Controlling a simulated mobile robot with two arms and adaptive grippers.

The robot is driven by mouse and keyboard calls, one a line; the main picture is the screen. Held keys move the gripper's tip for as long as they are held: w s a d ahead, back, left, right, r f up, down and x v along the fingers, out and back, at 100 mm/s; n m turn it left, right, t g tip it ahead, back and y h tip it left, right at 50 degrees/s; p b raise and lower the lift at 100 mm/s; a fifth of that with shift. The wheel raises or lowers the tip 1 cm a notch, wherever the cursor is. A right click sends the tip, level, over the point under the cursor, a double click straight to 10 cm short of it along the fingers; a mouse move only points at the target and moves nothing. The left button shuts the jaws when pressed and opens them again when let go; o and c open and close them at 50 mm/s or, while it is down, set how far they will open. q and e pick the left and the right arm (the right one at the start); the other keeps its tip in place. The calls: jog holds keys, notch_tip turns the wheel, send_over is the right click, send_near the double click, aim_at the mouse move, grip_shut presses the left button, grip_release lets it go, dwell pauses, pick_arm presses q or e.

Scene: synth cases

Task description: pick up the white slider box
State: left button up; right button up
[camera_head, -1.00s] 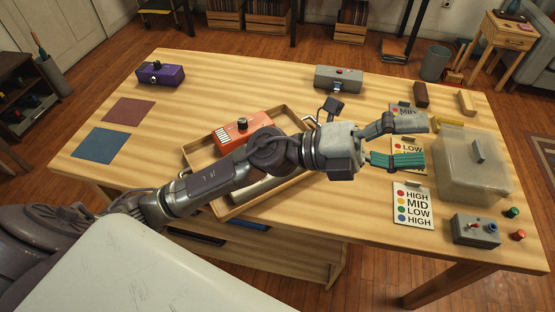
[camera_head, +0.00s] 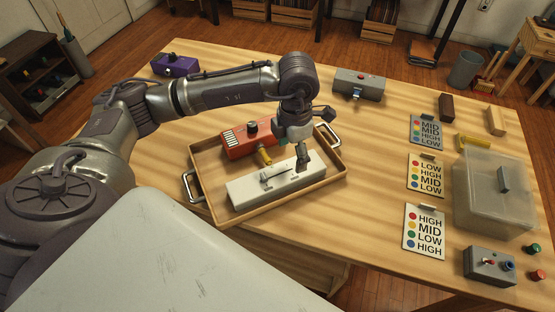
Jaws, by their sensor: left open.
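The white slider box (camera_head: 252,190) lies in the wooden tray (camera_head: 268,208), along its near side. It has a dark slot with a slider on top. My left gripper (camera_head: 286,157) is open and points down over the far right part of the box. A grey finger (camera_head: 303,157) hides some of the box top. I cannot tell whether the fingers touch it. My right gripper is not in view.
An orange box (camera_head: 236,141) with a black knob lies behind the white box in the same tray. Label cards (camera_head: 424,231), a clear lidded bin (camera_head: 490,205) and a grey switch box (camera_head: 489,266) stand at right.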

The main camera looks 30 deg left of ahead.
aim_at(290, 170)
pick_arm(q)
notch_tip(290, 170, down, 3)
jog(key=shift+r, duration=0.15)
jog(key=f, duration=0.3)
jog(key=f+p, duration=0.1)
jog(key=shift+s+f, duration=0.15)
jog(key=shift+s, duration=0.1)
jog(key=shift+f, duration=0.45)
jog(key=c, duration=0.9)
jog(key=shift+c, duration=0.2)
jog(key=shift+r, duration=0.15)
